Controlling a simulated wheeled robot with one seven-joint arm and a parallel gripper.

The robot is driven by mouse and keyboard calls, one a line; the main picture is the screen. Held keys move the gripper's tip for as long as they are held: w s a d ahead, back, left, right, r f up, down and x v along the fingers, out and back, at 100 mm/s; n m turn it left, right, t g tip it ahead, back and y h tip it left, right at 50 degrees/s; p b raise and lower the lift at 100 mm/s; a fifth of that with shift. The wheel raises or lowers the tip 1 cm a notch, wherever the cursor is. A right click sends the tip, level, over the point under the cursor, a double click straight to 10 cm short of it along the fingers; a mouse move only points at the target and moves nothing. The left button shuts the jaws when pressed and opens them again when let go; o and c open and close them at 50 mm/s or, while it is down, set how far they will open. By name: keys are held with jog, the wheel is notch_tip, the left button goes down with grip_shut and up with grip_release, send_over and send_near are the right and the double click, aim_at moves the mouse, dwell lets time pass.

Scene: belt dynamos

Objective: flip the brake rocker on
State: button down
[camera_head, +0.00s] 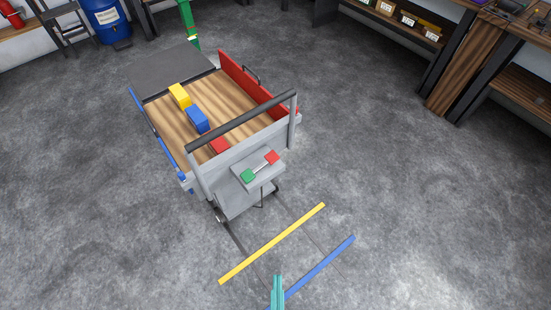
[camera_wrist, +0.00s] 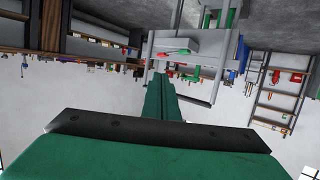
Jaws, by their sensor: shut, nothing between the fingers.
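The brake rocker (camera_head: 260,167) sits on a grey box on the handle end of a flatbed cart. It has a green end at the lower left and a red end at the upper right, joined by a pale bar. I cannot tell which end is pressed down. It also shows small in the wrist view (camera_wrist: 170,53), seen edge-on. My gripper (camera_head: 277,280) is at the bottom of the head view, clear of the rocker and closer to me. Its teal fingers are together and empty, and they point toward the cart in the wrist view (camera_wrist: 161,84).
The cart (camera_head: 160,115) carries yellow, blue and red blocks. A dark handle bar (camera_head: 240,120) rises just behind the rocker. A yellow strip (camera_head: 272,243) and a blue strip (camera_head: 320,267) lie on the floor between cart and gripper. Benches (camera_head: 480,60) stand at the right; open floor surrounds the cart.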

jog(key=w+d+f+n+g+y, duration=0.1)
jog(key=w+d+f, duration=0.1)
jog(key=w+f, duration=0.55)
jog(key=w+d+f+n+g+y, duration=0.1)
jog(key=w+f, duration=0.3)
jog(key=w, duration=0.7)
jog(key=w+d+r+n+y, duration=0.1)
jog(key=w+r+n+y, duration=0.2)
jog(key=w+r, duration=0.3)
jog(key=w+d+r+n+y, duration=0.1)
jog(key=w+r+n+y, duration=0.2)
jog(key=w, duration=0.8)
notch_tip(320, 180, up, 3)
jog(key=shift+d+f+n+y, duration=0.1)
jog(key=shift+d+n+y, duration=0.15)
jog(key=shift+n+y, duration=0.25)
jog(key=x, duration=0.3)
jog(key=f+x, duration=0.1)
jog(key=x, duration=0.3)
jog(key=f+x, duration=0.1)
jog(key=x, duration=0.3)
jog(key=shift+s+d+f, duration=0.15)
jog(key=shift+d, duration=0.3)
jog(key=shift+d+f, duration=0.15)
jog(key=shift+f, duration=0.55)
